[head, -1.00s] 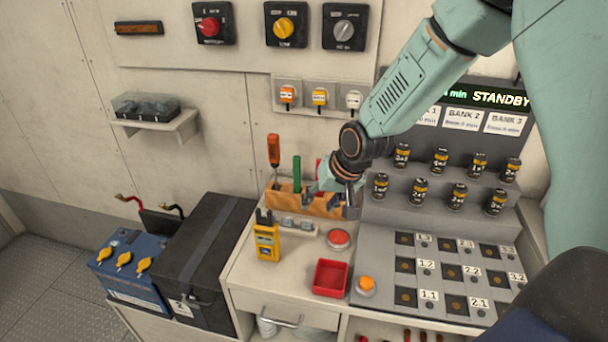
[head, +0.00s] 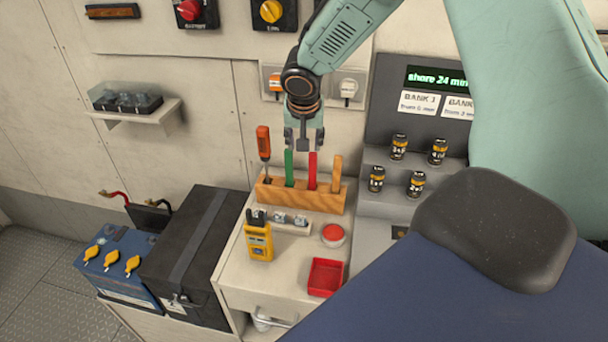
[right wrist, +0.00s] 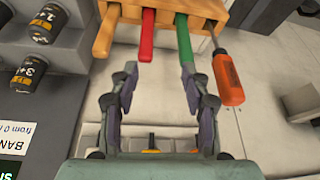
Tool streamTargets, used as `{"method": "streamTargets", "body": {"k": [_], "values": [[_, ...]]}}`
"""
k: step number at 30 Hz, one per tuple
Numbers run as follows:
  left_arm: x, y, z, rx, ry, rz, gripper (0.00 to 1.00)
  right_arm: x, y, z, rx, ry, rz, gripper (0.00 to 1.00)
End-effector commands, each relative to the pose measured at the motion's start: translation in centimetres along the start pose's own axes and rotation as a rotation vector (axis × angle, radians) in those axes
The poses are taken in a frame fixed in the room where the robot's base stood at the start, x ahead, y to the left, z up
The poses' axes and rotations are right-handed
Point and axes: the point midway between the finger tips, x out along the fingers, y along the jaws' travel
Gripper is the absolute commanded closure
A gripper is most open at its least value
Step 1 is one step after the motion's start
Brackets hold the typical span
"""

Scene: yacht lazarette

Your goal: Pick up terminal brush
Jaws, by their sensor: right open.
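A wooden rack (head: 300,199) stands at the back of the bench with a row of upright handled tools. They are an orange screwdriver (head: 263,142), a green handle (head: 289,168), a red handle (head: 312,170) and a plain wooden handle (head: 336,174). Their lower ends are hidden in the rack, so I cannot tell for certain which is the terminal brush. My right gripper (head: 304,143) is open and empty above the rack, near the green and red handles. In the right wrist view, the red handle (right wrist: 146,38) and green handle (right wrist: 184,40) show beyond the open fingers (right wrist: 160,82).
A yellow meter (head: 259,243), a red button (head: 333,235) and a red tray (head: 326,277) sit in front of the rack. Labelled cylinders (head: 416,184) stand on steps to the right. A black box (head: 190,250) and blue battery (head: 115,262) are left. Wall switches are behind.

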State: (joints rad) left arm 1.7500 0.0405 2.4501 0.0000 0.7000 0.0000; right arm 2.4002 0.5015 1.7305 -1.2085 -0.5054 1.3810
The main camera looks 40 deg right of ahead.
Motion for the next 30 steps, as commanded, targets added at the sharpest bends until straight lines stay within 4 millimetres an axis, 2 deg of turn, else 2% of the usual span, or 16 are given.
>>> {"method": "streamTargets", "body": {"k": [6,13,23,30], "values": [[0.0,0.0,0.0,0.001,0.0,0.0,0.6,-0.1,1.6,0.1,0.091,0.004,0.063,0.53],[-0.1,0.0,0.0,0.001,0.0,0.0,0.6,0.2,1.9,0.2,0.145,0.004,0.073,0.53],[-0.7,0.0,0.0,0.001,0.0,0.0,0.6,3.1,1.9,-0.1,0.142,0.004,0.072,0.53],[-1.8,0.0,0.0,0.001,0.0,0.0,0.6,5.8,2.0,-0.6,0.141,0.003,0.073,0.53]]}}
